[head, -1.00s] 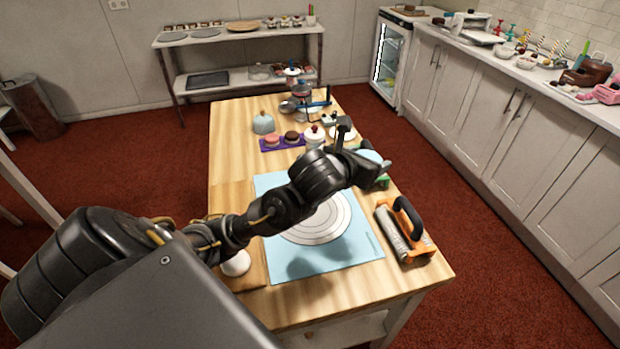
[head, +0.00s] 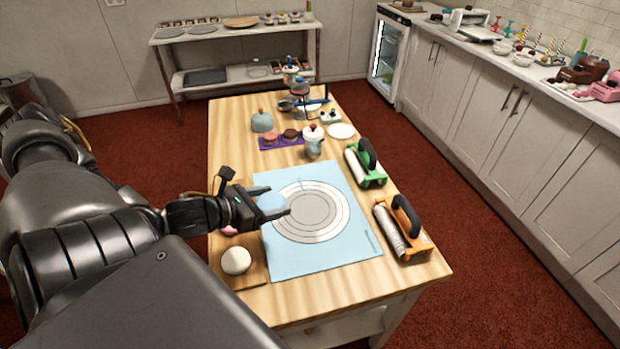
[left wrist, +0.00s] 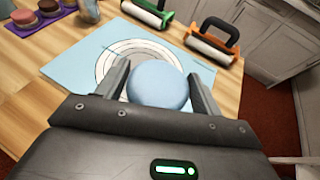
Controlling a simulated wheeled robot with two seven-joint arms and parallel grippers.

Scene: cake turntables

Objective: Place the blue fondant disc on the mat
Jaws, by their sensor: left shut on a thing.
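The blue fondant disc (head: 270,201) is held between the fingers of my left gripper (head: 277,202), above the left edge of the light blue mat (head: 330,261). In the left wrist view the disc (left wrist: 158,85) sits between the two fingers of the gripper (left wrist: 160,82), and the mat (left wrist: 80,68) with its printed circles lies beyond. The mat's concentric rings are right of the gripper in the head view. My right gripper is not in view.
A white ball (head: 236,260) rests on a wooden board at the table's left edge.

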